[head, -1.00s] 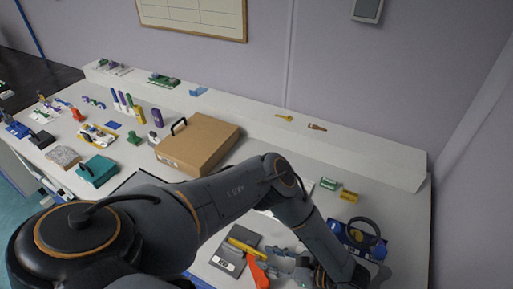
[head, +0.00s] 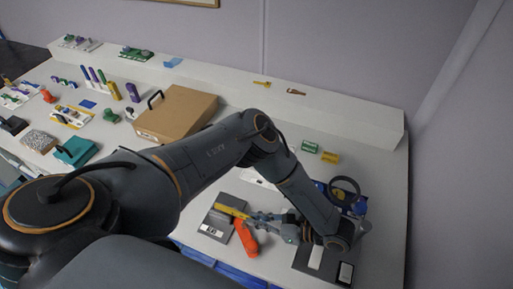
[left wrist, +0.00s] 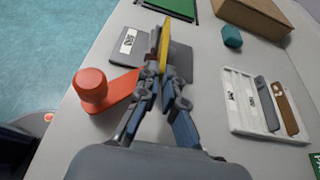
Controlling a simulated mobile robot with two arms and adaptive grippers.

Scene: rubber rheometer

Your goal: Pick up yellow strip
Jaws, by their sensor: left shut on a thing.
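The yellow strip (head: 231,210) is a thin flat bar above or against a dark grey plate (head: 213,229) with a white label. My left gripper (head: 255,217) comes from the right and is shut on the strip's right end. In the left wrist view the strip (left wrist: 166,47) stands edge-on between the closed fingertips (left wrist: 160,75) and extends away from them. The labelled grey plate (left wrist: 130,45) is just left of it. I cannot tell whether the strip still touches the plate. My right gripper is not in view.
An orange-red knobbed piece (head: 245,239) lies close to the fingers. A white tray with grey and brown pieces (left wrist: 235,112) is right of the gripper in the wrist view. A cardboard-coloured case (head: 177,116) stands behind my arm. Green (head: 309,146) and yellow (head: 330,157) blocks lie at the back right.

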